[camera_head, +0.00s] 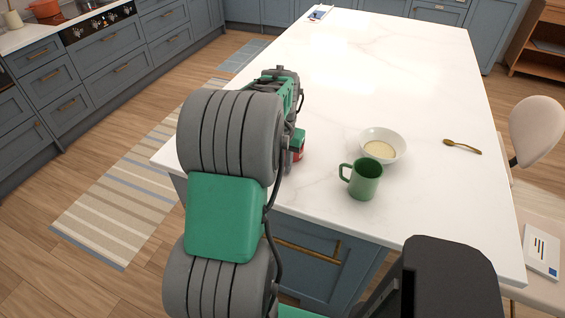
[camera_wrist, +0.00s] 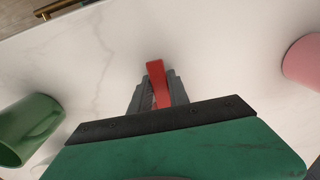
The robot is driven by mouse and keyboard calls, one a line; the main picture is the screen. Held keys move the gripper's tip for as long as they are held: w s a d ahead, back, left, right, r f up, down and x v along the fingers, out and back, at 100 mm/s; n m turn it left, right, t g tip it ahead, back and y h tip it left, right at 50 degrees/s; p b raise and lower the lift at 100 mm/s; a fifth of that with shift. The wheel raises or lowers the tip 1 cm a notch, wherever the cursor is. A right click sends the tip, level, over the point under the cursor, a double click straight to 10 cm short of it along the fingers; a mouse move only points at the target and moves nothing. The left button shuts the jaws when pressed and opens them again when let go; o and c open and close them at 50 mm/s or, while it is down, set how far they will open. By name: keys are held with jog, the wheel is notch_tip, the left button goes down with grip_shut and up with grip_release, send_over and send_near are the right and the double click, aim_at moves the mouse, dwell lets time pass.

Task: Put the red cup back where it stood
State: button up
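The red cup (camera_head: 298,152) shows as a small red patch beside my arm on the near left of the white island top. My arm hides most of it in the head view. In the wrist view, a narrow red part of the cup (camera_wrist: 155,72) lies between the two grey fingers of my gripper (camera_wrist: 158,92). The fingers sit close against both sides of it. The rest of the cup is hidden by the gripper. I cannot tell whether the cup touches the island top.
A green mug (camera_head: 364,180) stands to the right, also in the wrist view (camera_wrist: 28,130). A pink object (camera_wrist: 304,62) is at the wrist view's right edge.

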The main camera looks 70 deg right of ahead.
jog(key=o, duration=0.4)
notch_tip(320, 180, up, 12)
jog(key=w+a+n+t+h, duration=0.1)
jog(key=w+a+n, duration=0.7)
jog(key=w+a, duration=1.1)
jog(key=w+a+f+n, duration=0.1)
jog(key=a+f+n, duration=0.1)
jog(key=a, duration=0.7)
jog(key=w+a+f+n+t, duration=0.1)
jog(key=a+f+n, duration=0.1)
jog(key=a+n, duration=0.3)
jog(key=w+a+f+n+t+y, duration=0.1)
jog(key=a+n, duration=0.3)
jog(key=a, duration=0.9)
jog(key=shift+a+f, duration=0.4)
jog(key=shift+f, duration=0.1)
